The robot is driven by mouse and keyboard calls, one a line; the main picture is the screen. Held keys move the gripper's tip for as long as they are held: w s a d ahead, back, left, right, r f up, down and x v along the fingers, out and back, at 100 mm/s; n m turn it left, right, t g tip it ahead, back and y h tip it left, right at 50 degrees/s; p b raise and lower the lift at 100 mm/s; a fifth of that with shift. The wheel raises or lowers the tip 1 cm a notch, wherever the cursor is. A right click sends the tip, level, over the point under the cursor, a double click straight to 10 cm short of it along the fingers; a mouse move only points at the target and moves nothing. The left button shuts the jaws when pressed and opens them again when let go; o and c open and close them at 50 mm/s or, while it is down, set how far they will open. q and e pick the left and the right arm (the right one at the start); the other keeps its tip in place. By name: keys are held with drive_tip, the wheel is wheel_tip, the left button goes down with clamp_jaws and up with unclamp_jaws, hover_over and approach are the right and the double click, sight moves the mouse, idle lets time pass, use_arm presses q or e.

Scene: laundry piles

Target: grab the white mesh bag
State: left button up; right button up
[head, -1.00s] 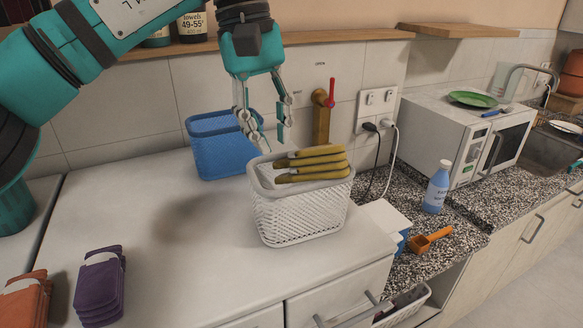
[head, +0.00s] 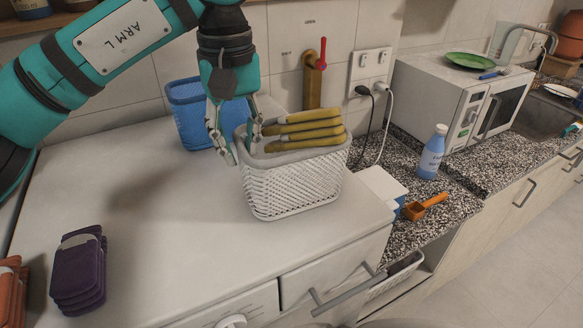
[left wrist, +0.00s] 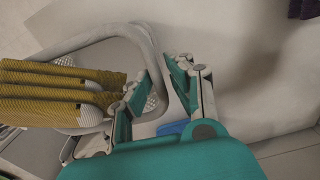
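The white mesh bag (head: 292,188) looks like a stiff basket with a pale rim and stands upright on the white top. Folded mustard cloths (head: 305,132) lie in it. My left gripper (head: 240,156) points down at the bag's left rim, fingers apart. One finger is outside the rim and the other is at its inner side. In the left wrist view the bag's rim (left wrist: 152,62) passes between the open fingers (left wrist: 157,78); I cannot tell whether they touch it. My right gripper is not in view.
A blue basket (head: 187,117) stands close behind my left gripper. Purple folded cloths (head: 79,272) and orange ones (head: 12,290) lie at the left front. A blue bottle (head: 432,153), an orange scoop (head: 425,206) and a microwave (head: 462,105) are to the right.

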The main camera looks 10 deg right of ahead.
use_arm(q)
drive_tip(key=shift+s+f, duration=0.1)
drive_tip(key=shift+f, duration=0.2)
drive_tip(key=f, duration=0.1)
drive_tip(key=f+p, duration=0.2)
drive_tip(key=shift+s+d+f, duration=0.15)
drive_tip(key=shift+d+f, duration=0.1)
drive_tip(key=shift+f, duration=0.6)
clamp_jaws()
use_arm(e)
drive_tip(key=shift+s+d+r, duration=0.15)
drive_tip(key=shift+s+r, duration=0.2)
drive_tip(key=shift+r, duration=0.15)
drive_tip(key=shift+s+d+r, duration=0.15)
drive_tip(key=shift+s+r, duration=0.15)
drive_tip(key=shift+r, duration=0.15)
